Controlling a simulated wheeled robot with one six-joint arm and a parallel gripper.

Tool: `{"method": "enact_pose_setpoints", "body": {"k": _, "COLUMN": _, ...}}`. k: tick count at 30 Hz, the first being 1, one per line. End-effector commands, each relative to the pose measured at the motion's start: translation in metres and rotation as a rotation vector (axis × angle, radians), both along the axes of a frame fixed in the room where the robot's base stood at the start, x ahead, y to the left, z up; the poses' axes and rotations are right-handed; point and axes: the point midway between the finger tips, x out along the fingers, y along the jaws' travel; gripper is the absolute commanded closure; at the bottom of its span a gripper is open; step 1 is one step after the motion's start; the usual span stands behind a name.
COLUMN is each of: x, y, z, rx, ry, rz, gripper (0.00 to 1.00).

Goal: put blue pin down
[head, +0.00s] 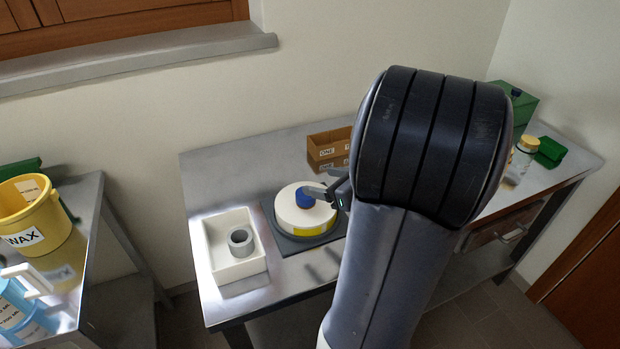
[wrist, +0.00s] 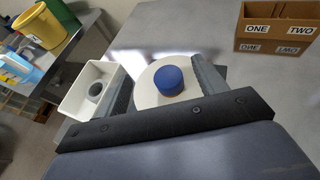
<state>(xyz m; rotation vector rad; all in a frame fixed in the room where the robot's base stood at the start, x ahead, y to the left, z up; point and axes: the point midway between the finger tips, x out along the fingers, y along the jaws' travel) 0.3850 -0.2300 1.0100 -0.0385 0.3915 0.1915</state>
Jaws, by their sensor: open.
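The blue pin (head: 305,198) stands on top of a round white drum (head: 290,214) with a yellow patch on its side. In the wrist view the blue pin (wrist: 169,80) shows as a short blue cylinder on the white disc (wrist: 146,91). My gripper (wrist: 160,82) is open, with one finger on each side of the pin and clear gaps between. In the head view my gripper (head: 325,192) is at the drum's top, partly hidden behind my arm. I cannot tell the exact height of the fingertips over the disc.
A dark mat (head: 272,226) lies under the drum. A white tray (head: 212,262) holding a grey ring (head: 241,242) is to its left. A cardboard box (head: 322,148) marked ONE and TWO stands behind. A yellow WAX bucket (head: 32,215) is on the left bench. Green containers (head: 550,152) are far right.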

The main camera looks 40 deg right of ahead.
Motion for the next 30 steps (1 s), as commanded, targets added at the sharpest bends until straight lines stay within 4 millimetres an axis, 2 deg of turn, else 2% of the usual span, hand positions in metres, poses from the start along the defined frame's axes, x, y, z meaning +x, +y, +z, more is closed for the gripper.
{"method": "enact_pose_setpoints", "body": {"k": 3, "x": -0.017, "y": -0.004, "z": 0.007, "rx": -0.001, "ry": 0.000, "rz": -0.004, "gripper": 0.33}}
{"method": "enact_pose_setpoints", "body": {"k": 6, "x": -0.026, "y": -0.006, "z": 0.011, "rx": -0.001, "ry": -0.001, "rz": -0.003, "gripper": 0.33}}
{"method": "enact_pose_setpoints", "body": {"k": 12, "x": -0.034, "y": -0.007, "z": 0.014, "rx": 0.000, "ry": 0.000, "rz": 0.000, "gripper": 0.33}}
{"method": "enact_pose_setpoints", "body": {"k": 23, "x": -0.033, "y": -0.006, "z": 0.014, "rx": 0.000, "ry": 0.000, "rz": 0.001, "gripper": 0.33}}
{"method": "enact_pose_setpoints", "body": {"k": 30, "x": -0.015, "y": -0.002, "z": 0.006, "rx": 0.003, "ry": 0.001, "rz": 0.006, "gripper": 0.33}}
